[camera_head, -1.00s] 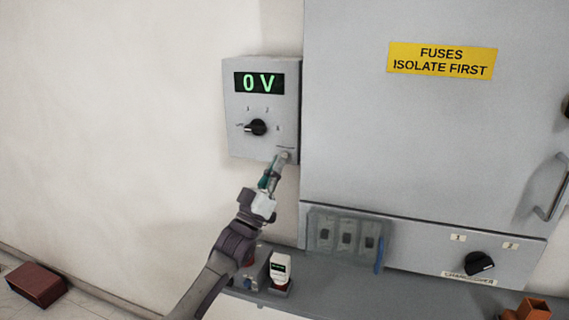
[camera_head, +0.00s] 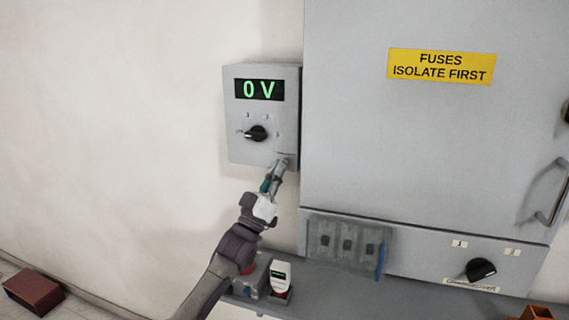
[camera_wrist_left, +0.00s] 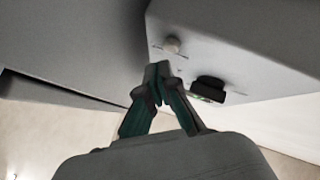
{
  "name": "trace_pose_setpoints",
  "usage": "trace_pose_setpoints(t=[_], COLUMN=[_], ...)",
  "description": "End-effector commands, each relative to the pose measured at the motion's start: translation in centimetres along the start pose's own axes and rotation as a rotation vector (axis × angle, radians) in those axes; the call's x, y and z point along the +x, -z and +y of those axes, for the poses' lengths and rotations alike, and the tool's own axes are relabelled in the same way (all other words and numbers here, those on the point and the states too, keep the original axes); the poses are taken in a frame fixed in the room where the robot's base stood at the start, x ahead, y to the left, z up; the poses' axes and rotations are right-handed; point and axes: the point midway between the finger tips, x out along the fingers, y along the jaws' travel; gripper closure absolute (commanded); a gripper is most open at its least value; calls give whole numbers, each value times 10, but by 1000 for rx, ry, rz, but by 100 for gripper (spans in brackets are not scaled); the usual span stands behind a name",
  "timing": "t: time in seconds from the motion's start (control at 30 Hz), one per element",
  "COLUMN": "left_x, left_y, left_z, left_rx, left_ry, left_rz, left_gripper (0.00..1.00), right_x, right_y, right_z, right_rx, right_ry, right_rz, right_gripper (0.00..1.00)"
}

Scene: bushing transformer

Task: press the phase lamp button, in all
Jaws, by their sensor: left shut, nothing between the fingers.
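A grey meter box (camera_head: 238,112) on the wall has a green "0 V" display (camera_head: 259,89) and a black selector knob (camera_head: 256,133). The phase lamp button shows in the left wrist view as a small pale round knob (camera_wrist_left: 172,45) on the box face. In the head view my fingertips cover that spot at the box's lower right. My left gripper (camera_head: 279,166) is shut and empty, its fingertips close to the button. In the left wrist view the shut fingertips (camera_wrist_left: 158,70) appear just below the button; contact cannot be told. My right gripper is not in view.
A large grey fuse cabinet (camera_head: 390,140) stands right beside the box. Below it are a panel with a changeover knob (camera_head: 481,269) and a grey shelf (camera_head: 340,290) holding a white handheld device (camera_head: 280,272). Bare wall lies to the left.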

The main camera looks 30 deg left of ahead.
Motion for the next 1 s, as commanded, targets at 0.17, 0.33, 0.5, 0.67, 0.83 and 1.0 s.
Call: trace_pose_setpoints(t=[0.17, 0.33, 0.5, 0.67, 0.83, 1.0], left_x=[0, 0, 0, 1, 5, 6], left_y=[0, 0, 0, -2, -4, -4], left_z=[0, 0, 0, -1, -4, -4], left_rx=[0, 0, 0, 0, 0, 0], left_ry=[0, 0, 0, 0, 0, 0], left_rz=[0, 0, 0, 0, 0, 0], left_gripper=[100, 100, 100, 100, 100, 100], right_x=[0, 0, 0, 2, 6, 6], right_y=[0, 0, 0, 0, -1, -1], right_z=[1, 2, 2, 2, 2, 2], right_rx=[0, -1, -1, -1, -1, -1], right_ry=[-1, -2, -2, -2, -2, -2], right_rz=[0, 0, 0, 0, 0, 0], right_gripper=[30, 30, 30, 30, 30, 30])
